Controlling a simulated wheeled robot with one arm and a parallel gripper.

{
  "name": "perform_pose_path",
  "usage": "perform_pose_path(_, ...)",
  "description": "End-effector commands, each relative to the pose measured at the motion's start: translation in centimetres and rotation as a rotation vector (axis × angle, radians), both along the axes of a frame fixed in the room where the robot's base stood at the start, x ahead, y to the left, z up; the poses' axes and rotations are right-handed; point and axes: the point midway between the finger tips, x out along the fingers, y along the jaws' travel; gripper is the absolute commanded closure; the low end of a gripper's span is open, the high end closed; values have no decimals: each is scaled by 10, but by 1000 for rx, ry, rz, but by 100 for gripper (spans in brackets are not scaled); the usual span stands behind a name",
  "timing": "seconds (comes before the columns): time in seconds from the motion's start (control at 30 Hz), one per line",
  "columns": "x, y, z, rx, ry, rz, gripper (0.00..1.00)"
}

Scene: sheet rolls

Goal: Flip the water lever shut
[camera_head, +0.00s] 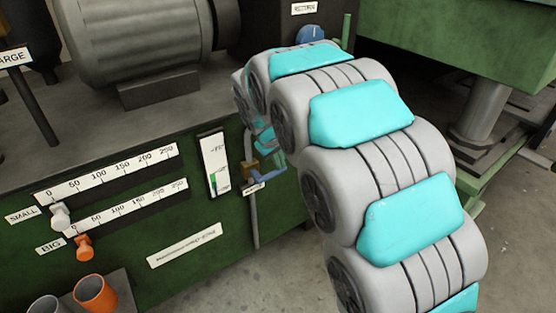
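The water lever (268,172) is a small blue handle on a brass-coloured valve (249,170). The valve sits on a thin grey vertical pipe at the right end of the green machine front. The lever points to the right, roughly level. My arm curves in from the lower right, over the machine edge, and down towards the valve. The end of my arm, with my gripper (264,138), is just above the lever and mostly hidden behind my own arm links. I cannot tell whether its fingers are open or touch the lever.
A small white label (254,187) is by the valve. A grey motor (135,40) stands on top. Floor is clear at lower right.

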Motion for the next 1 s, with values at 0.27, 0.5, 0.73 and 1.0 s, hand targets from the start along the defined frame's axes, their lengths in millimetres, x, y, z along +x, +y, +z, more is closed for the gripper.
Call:
perform_pose_path(0.27, 1, -2, -6, -5, 1, 0, 100)
perform_pose_path(0.5, 1, -3, -9, -6, 2, 0, 100)
perform_pose_path(0.73, 1, -4, -10, -7, 4, -1, 100)
perform_pose_path(1.0, 0, -4, -4, -7, 4, -1, 100)
